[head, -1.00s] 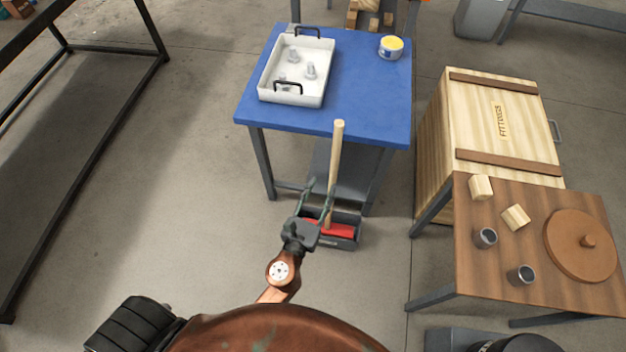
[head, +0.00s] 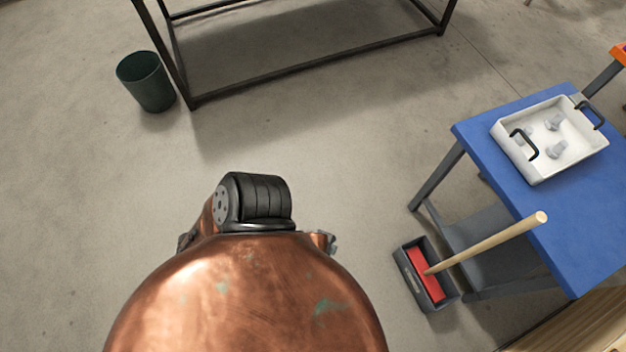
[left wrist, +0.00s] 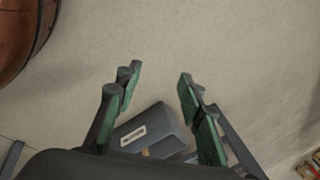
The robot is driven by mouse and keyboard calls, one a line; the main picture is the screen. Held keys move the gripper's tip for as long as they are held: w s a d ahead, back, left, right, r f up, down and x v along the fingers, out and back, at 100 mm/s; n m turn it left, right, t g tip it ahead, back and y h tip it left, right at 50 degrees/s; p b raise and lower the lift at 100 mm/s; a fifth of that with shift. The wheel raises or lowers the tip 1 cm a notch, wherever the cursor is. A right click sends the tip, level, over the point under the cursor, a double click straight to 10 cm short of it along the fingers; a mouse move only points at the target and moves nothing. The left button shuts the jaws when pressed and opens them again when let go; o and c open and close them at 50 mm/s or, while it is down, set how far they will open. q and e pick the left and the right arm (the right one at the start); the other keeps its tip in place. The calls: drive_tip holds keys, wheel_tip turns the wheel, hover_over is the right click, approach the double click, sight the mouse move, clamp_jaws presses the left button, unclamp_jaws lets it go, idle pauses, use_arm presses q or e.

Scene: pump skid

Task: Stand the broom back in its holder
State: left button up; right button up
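The broom stands in its holder in the head view. Its wooden handle (head: 488,243) leans to the upper right, beside the blue table. Its red head (head: 428,274) sits inside the dark grey holder (head: 404,268) on the floor. My left gripper (left wrist: 160,77) shows in the left wrist view with its green-padded fingers apart and nothing between the tips. The labelled holder (left wrist: 150,128) shows beyond the fingers there, partly covered by the gripper. I cannot make out the left gripper in the head view. My right gripper is not in view.
The blue table (head: 500,178) bears a white tray (head: 540,172) with black handles and several grey parts. A dark green bin (head: 146,82) stands at the upper left beside a black frame (head: 320,68). The floor between bin and holder is clear.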

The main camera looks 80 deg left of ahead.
use_arm(q)
drive_tip(key=s+d+f+n+g+h, duration=0.1)
drive_tip(key=s+f+n, duration=0.1)
drive_tip(key=s, duration=0.4)
drive_tip(key=s+d+f+n+g+h, duration=0.1)
drive_tip(key=s+f+n+g, duration=0.1)
drive_tip(key=s, duration=0.3)
drive_tip(key=shift+s+d+f+n, duration=0.2)
drive_tip(key=shift+s+d+n, duration=0.15)
drive_tip(key=shift+n, duration=0.55)
